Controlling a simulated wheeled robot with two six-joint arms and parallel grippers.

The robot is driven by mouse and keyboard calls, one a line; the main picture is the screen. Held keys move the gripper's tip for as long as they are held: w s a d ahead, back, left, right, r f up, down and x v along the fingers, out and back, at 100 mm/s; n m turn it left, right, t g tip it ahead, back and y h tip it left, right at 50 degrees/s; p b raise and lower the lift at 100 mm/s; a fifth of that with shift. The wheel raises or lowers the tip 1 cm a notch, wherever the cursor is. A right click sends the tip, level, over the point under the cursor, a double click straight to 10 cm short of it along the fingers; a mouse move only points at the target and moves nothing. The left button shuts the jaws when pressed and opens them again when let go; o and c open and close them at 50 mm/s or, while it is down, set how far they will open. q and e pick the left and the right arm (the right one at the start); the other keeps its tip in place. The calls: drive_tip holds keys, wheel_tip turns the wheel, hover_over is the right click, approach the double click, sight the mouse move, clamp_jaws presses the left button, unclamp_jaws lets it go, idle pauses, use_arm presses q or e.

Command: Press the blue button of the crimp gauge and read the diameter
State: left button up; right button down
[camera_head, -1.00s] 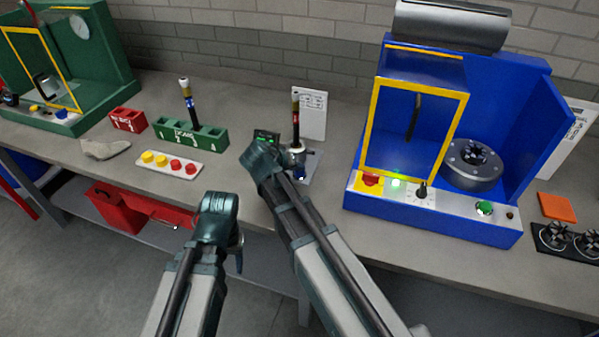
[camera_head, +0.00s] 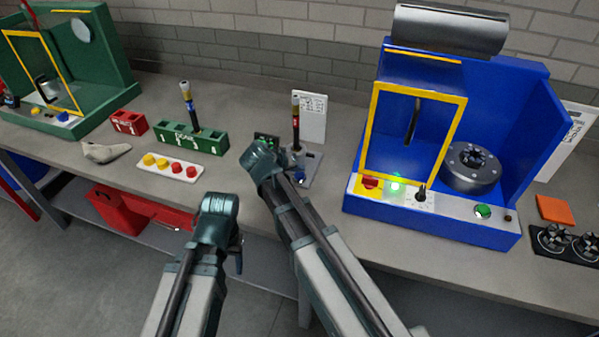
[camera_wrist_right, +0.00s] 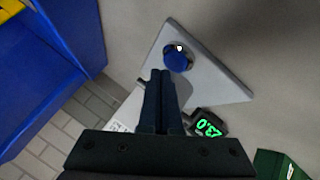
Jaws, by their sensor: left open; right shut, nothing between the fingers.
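The crimp gauge has a grey base plate (camera_head: 312,166) on the bench, with a dark-and-red hose piece (camera_head: 296,120) standing upright by it. Its round blue button (camera_wrist_right: 177,60) shows clearly in the right wrist view. Its small display (camera_wrist_right: 208,125) is lit with tilted green digits that look like 23.0, though I cannot be sure. My right gripper (camera_wrist_right: 162,74) is shut and empty, its tips beside the blue button in the picture; I cannot tell whether they touch it. My left gripper (camera_head: 238,262) is open and empty, in front of the bench edge.
A blue press (camera_head: 430,215) with a yellow-framed guard stands to the right. A green rack (camera_head: 190,140), a red block (camera_head: 128,122) and a white tray (camera_head: 170,173) of yellow and red caps are to the left. A white card (camera_head: 312,116) stands behind the gauge.

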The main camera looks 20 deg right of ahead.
sight(298, 177)
drive_tip(key=shift+r, duration=0.25)
wheel_tip(298, 177, up, 5)
drive_tip(key=p, duration=0.5)
idle(0.3)
idle(0.4)
drive_tip(key=s+a+f+g+y, duration=0.1)
drive_tip(key=s+a, duration=0.1)
drive_tip(key=s, duration=0.2)
drive_tip(key=s+a+f+n+g+y, duration=0.1)
drive_tip(key=s+a+f, duration=0.1)
drive_tip(key=s, duration=0.2)
drive_tip(key=s+a+f+n+g+y, duration=0.1)
drive_tip(key=s+a, duration=0.1)
drive_tip(key=s, duration=0.2)
drive_tip(key=shift+s+a+f, duration=0.15)
drive_tip(key=shift+a+f, duration=0.05)
drive_tip(key=shift+f, duration=0.2)
drive_tip(key=s+a+f+n+g+y, duration=0.1)
drive_tip(key=s+a+n+g+y, duration=0.1)
drive_tip(key=s+a, duration=0.4)
drive_tip(key=s+n+y, duration=0.1)
drive_tip(key=s, duration=0.3)
drive_tip(key=shift+s+f+g, duration=0.4)
